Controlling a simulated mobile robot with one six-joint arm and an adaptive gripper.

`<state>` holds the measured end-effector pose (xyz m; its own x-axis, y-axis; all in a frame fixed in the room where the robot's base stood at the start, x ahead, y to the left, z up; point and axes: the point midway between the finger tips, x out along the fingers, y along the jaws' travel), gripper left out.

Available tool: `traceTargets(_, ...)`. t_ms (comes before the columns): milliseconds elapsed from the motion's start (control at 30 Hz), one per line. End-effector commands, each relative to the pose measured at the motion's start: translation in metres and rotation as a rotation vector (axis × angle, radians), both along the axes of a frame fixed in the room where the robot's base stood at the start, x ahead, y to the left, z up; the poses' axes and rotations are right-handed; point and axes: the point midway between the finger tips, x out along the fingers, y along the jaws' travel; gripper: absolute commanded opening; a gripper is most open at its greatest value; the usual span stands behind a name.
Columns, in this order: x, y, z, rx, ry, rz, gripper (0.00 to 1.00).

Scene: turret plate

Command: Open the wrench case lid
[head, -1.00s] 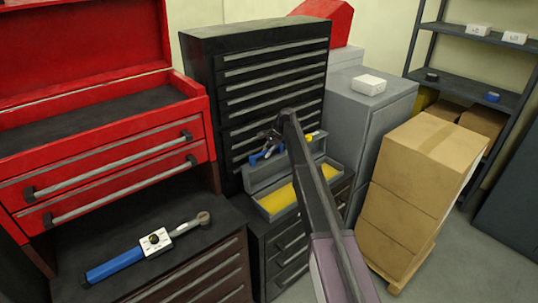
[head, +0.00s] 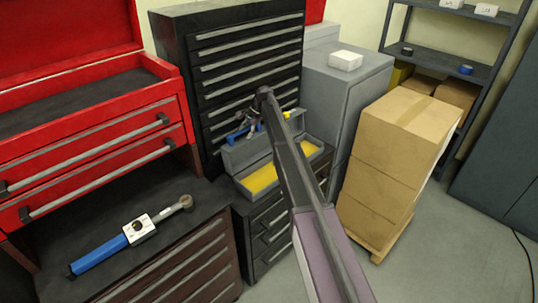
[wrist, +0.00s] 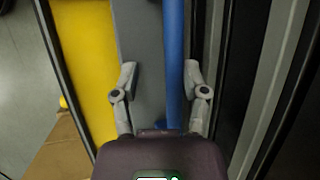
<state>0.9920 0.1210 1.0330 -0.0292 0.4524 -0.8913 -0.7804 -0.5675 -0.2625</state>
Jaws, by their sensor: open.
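The wrench case is a grey case with a yellow interior (head: 262,178), on the low dark drawer cabinet. Its lid (head: 238,156) stands up along the back side, so the case is open. My gripper (head: 251,128) is over the lid's top edge, small and partly hidden by my arm in the head view. In the wrist view my gripper (wrist: 160,70) is open, with a blue bar (wrist: 173,50) and a grey strip of the lid (wrist: 146,40) between its fingers. The yellow interior (wrist: 87,60) lies to the left. I cannot tell whether the fingers touch anything.
A tall black drawer cabinet (head: 240,60) stands close behind the case. A blue-handled torque wrench (head: 110,248) lies on the dark bench top at the left. Stacked cardboard boxes (head: 395,150) and a grey cabinet (head: 345,90) stand to the right.

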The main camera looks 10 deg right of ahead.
Motion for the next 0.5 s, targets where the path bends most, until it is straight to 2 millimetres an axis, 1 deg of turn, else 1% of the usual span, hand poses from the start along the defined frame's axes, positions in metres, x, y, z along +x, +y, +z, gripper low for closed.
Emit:
traceTargets(267,-0.018,-0.013,0.002,-0.001,0.001,-0.002,0.57)
traceTargets(500,-0.044,-0.03,0.0,-0.001,0.001,-0.001,0.57)
